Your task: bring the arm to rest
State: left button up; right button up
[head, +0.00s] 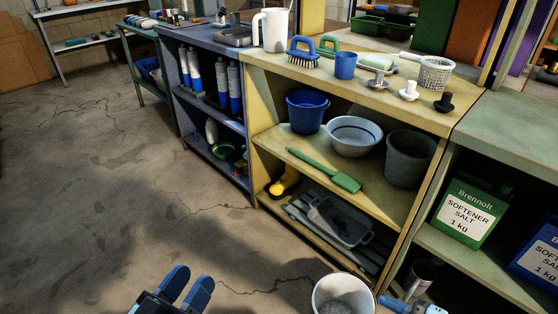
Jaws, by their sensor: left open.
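My left gripper (188,287) shows at the bottom of the head view, left of the middle. Its two blue fingers stand a little apart with nothing between them. It is over the bare concrete floor, clear of the shelves and to the left of a white bucket. Only the fingers and a dark part of the hand show; the rest of the arm is out of the picture.
The white bucket (343,295) stands on the floor at the bottom. A yellow shelf unit (262,160) holds tubs and brushes. A green box of softener salt (468,212) stands on the right shelf. A blue shelf (215,40) is further back. The floor at left is clear.

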jog(key=w+a+r+m+t+h+p, duration=0.25)
jog(key=a+r+m+t, duration=0.6)
jog(key=r+m, duration=0.6)
pick_arm(q)
jog(key=s+a+r+g+y+p, duration=0.4)
jog(key=a+r+g+y+p, duration=0.2)
jog(key=p, duration=3)
jog(key=shift+a+r, duration=0.85)
jog(key=shift+a, duration=0.15)
pick_arm(e)
jog(key=s+d+r+g+h, duration=0.4)
jog(key=d+r+g+h, duration=0.1)
jog(key=g, duration=0.3)
jog(key=shift+s+d+m, duration=0.25)
jog(key=shift+d+m, duration=0.1)
jog(key=shift+d, duration=0.35)
